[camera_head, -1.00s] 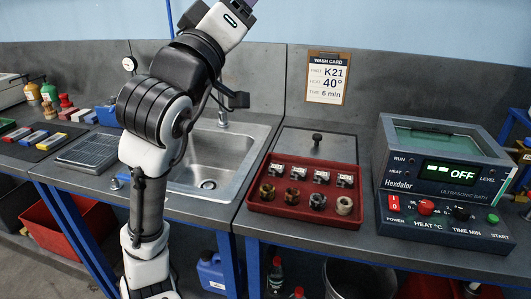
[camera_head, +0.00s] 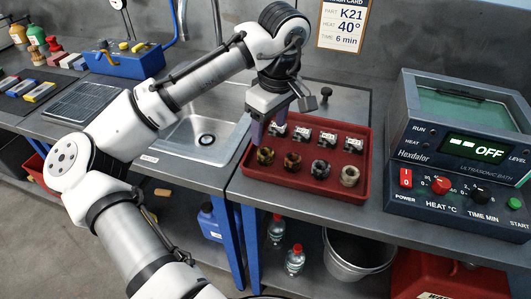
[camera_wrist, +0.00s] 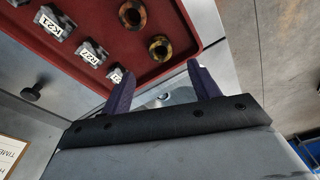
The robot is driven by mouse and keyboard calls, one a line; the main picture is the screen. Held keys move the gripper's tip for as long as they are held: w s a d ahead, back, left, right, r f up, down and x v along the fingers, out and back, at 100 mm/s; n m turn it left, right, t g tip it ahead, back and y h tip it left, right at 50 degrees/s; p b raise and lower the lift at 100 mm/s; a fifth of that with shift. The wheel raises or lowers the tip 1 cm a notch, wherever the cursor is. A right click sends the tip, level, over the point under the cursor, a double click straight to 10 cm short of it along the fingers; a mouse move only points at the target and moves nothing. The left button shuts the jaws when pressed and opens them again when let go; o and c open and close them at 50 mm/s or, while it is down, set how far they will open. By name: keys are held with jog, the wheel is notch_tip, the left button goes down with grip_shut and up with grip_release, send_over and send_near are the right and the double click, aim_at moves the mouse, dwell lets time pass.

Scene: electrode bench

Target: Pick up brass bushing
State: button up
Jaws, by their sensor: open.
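Ring-shaped parts stand in the front row of the red tray (camera_head: 300,203). The leftmost is a dark yellow-brown bushing (camera_head: 265,155), and a brown, brass-toned bushing (camera_head: 292,161) stands to its right. I cannot tell for sure which one is the brass bushing. Both also show in the wrist view: the leftmost bushing (camera_wrist: 160,47) lies just beyond the fingers, the other bushing (camera_wrist: 132,14) farther off. My gripper (camera_head: 257,136) has purple fingers and hangs above the tray's left end. In the wrist view my gripper (camera_wrist: 160,73) is open, with nothing between its fingers.
A steel-coloured ring (camera_head: 320,168) and a pale ring (camera_head: 349,175) share the front row. Tagged metal blocks (camera_head: 327,139) stand behind them. An ultrasonic bath (camera_head: 455,150) stands right of the tray, the sink (camera_head: 205,153) left. A wash card (camera_head: 342,22) hangs behind.

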aim_at(266, 152)
jog(key=f, duration=0.2)
jog(key=f+p, duration=0.1)
jog(key=f, duration=0.5)
jog(key=shift+w+a+f+p, duration=0.2)
jog(key=shift+a+f+p, duration=0.05)
jog(key=shift+a+p, duration=0.1)
jog(key=c, duration=1.2)
jog(key=shift+r, duration=0.1)
notch_tip(266, 152, up, 20)
jog(key=shift+d+b, duration=0.1)
jog(key=shift+b, duration=0.7)
